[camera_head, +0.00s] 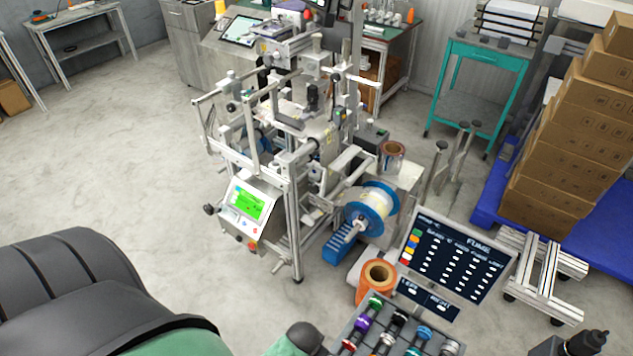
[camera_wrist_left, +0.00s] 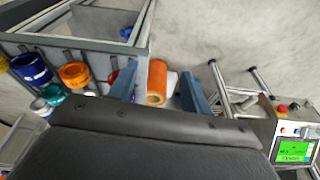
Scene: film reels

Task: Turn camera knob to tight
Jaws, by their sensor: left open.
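The labelling machine (camera_head: 290,150) stands in the middle of the head view, a metal frame with rods, clamps and black knobs. A small black camera-like part (camera_head: 312,97) sits high on it; its knob is too small to tell. A black knob (camera_head: 210,209) sticks out at the machine's left side by the control panel (camera_head: 244,204) with a green screen. That panel also shows at the right edge of the left wrist view (camera_wrist_left: 294,150). My left gripper (camera_wrist_left: 158,82) is open and empty, its blue fingers apart. My right gripper is not in view.
A blue-flanged film reel (camera_head: 371,205) and an orange roll (camera_head: 377,277) stand right of the machine. A dark screen (camera_head: 453,255) and a rack of coloured spools (camera_head: 390,325) are in front. Cardboard boxes (camera_head: 570,130) are stacked at right. Floor left of the machine is clear.

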